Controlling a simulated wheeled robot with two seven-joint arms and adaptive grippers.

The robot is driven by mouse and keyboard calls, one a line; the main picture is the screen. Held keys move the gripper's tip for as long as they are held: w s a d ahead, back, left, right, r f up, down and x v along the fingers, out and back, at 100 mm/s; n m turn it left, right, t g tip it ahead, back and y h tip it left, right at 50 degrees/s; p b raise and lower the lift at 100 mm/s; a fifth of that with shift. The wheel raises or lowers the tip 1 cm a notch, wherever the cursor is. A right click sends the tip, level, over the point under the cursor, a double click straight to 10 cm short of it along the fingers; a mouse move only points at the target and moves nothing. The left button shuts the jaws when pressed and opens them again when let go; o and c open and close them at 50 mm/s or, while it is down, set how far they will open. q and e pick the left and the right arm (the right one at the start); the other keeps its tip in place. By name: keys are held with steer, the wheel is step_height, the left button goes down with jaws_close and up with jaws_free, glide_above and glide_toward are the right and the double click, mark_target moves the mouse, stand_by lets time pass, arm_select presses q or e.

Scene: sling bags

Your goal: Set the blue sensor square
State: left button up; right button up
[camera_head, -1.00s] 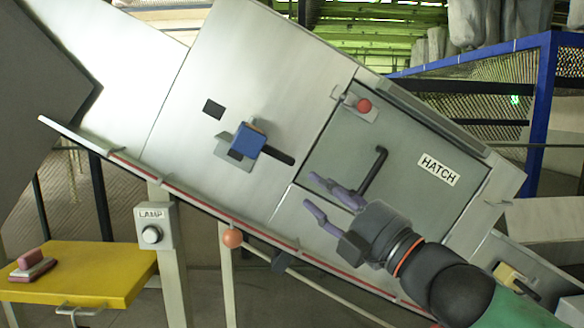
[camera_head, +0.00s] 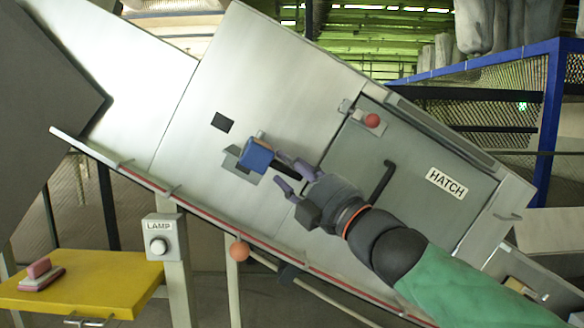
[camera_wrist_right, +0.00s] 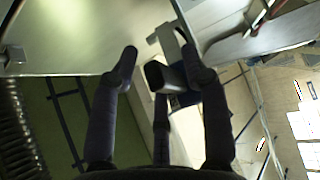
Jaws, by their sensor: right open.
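The blue sensor (camera_head: 257,155) sits on a grey plate (camera_head: 232,161) on the sloping metal panel. Its blue body looks turned relative to the plate. In the earlier picture a dark bar runs from it to the lower right; my gripper now covers much of that. My right gripper (camera_head: 280,171) is open, with its fingertips just right of the blue body. My left gripper is not in view.
The hatch door (camera_head: 350,150) with a dark handle (camera_head: 378,182) and a red knob (camera_head: 371,120) lies right of the sensor. A red-edged rail (camera_head: 200,208) runs below.

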steer(key=shift+w, duration=0.1)
jaws_close()
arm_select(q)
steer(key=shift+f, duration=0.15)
arm_select(e)
steer(key=shift+a, duration=0.1)
